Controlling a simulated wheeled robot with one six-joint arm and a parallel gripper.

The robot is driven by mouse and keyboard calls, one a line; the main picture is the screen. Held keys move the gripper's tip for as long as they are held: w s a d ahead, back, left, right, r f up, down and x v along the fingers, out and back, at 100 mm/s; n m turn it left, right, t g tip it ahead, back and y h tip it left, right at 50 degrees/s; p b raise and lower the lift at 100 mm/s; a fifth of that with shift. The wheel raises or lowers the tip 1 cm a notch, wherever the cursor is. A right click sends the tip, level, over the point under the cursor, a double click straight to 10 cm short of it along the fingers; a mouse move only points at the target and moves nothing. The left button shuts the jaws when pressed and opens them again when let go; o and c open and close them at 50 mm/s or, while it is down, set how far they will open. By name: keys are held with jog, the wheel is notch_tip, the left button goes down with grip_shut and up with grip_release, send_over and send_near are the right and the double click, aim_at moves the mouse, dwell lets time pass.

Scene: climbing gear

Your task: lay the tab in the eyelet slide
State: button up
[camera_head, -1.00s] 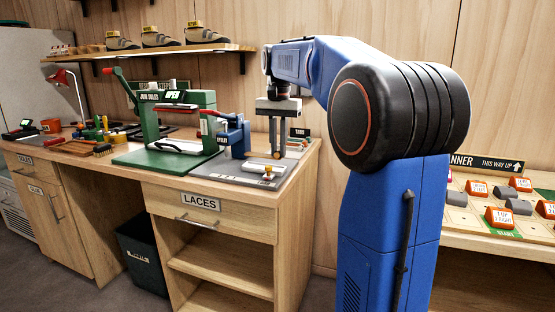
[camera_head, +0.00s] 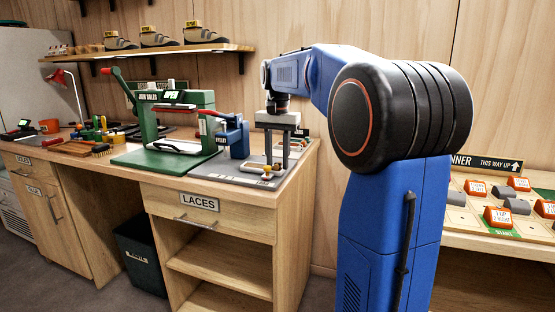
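My gripper (camera_head: 277,163) points straight down over the right end of the grey base plate (camera_head: 224,170). Its two fingers show apart, with a gap between them, and I see nothing held there. The blue eyelet press (camera_head: 234,137) stands on the plate to the left of the gripper.
A green sole press (camera_head: 180,125) stands left of the blue press on the wooden bench (camera_head: 160,185). Brushes and tools lie farther left. A shelf with shoes (camera_head: 150,50) hangs above. A second table with orange blocks (camera_head: 498,218) is at right.

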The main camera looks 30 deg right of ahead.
notch_tip(320, 180, up, 12)
jog(key=shift+r, duration=0.15)
dwell(0.5)
jog(key=s+a+f+n+t, duration=0.1)
jog(key=s+a+f+n, duration=0.2)
jog(key=s+a+f, duration=0.4)
jog(key=s+a+f+n+t, duration=0.25)
jog(key=s+a+f, duration=0.2)
jog(key=s, duration=0.45)
jog(key=s+a+f+n, duration=0.2)
jog(key=s+f, duration=0.5)
jog(key=f, duration=0.2)
jog(key=s+a+f+n+t, duration=0.1)
jog(key=s+a+f+n, duration=0.1)
jog(key=s+f, duration=0.5)
notch_tip(320, 180, down, 3)
jog(key=shift+a+f+n, duration=0.15)
jog(key=shift+f+n, duration=0.05)
jog(key=shift+n, duration=0.25)
